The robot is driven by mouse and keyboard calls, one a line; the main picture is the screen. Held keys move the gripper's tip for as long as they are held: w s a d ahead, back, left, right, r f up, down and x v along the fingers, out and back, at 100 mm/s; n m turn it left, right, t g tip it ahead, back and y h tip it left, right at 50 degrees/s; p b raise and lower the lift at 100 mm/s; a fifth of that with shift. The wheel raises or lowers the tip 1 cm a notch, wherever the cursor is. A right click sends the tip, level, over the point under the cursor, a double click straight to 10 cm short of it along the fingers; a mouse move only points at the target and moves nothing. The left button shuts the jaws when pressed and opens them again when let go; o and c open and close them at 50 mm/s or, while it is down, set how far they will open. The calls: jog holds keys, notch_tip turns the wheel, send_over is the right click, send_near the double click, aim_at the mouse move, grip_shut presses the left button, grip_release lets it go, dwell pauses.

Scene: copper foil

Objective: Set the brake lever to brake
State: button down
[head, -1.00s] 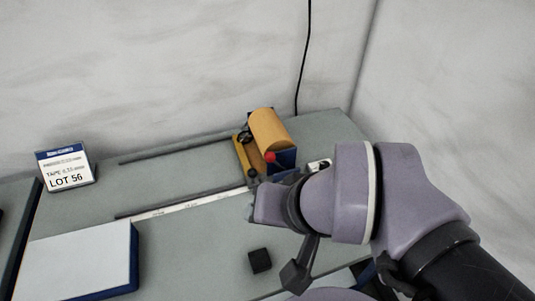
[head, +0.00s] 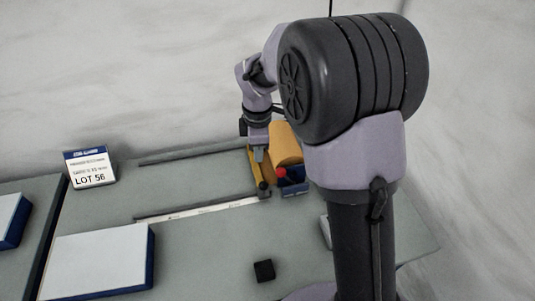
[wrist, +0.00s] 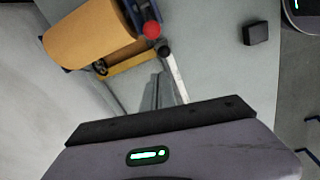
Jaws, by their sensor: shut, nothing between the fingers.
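The brake lever shows as a red knob (head: 281,173) on a short arm at the front of the foil dispenser, beside the copper-coloured roll (head: 287,143). In the wrist view the red knob (wrist: 151,29) is at the top, to the right of the roll (wrist: 88,33). My gripper (head: 259,156) points down, shut and empty, just left of the roll and a little above and left of the knob, seemingly apart from it. Its grey fingers also show in the wrist view (wrist: 158,93). The lever's base and any brake marking are too small to read.
A yellow bar (head: 265,187) lies left of the roll. A white scale strip (head: 205,209) runs along the bench. A black block (head: 264,270) sits in front. A white-topped blue box (head: 98,260) and a LOT 56 sign (head: 91,169) stand left.

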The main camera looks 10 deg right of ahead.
aim_at(287, 178)
jog(key=f+b, duration=0.1)
jog(key=f, duration=0.2)
jog(key=f+b, duration=0.1)
jog(key=f, duration=0.3)
jog(key=f+b, duration=0.2)
jog(key=f, duration=0.1)
jog(key=shift+w+f, duration=0.25)
jog(key=shift+f, duration=0.1)
jog(key=d, duration=0.1)
jog(key=d+r, duration=0.2)
jog(key=shift+s+d, duration=0.35)
jog(key=shift+s, duration=0.05)
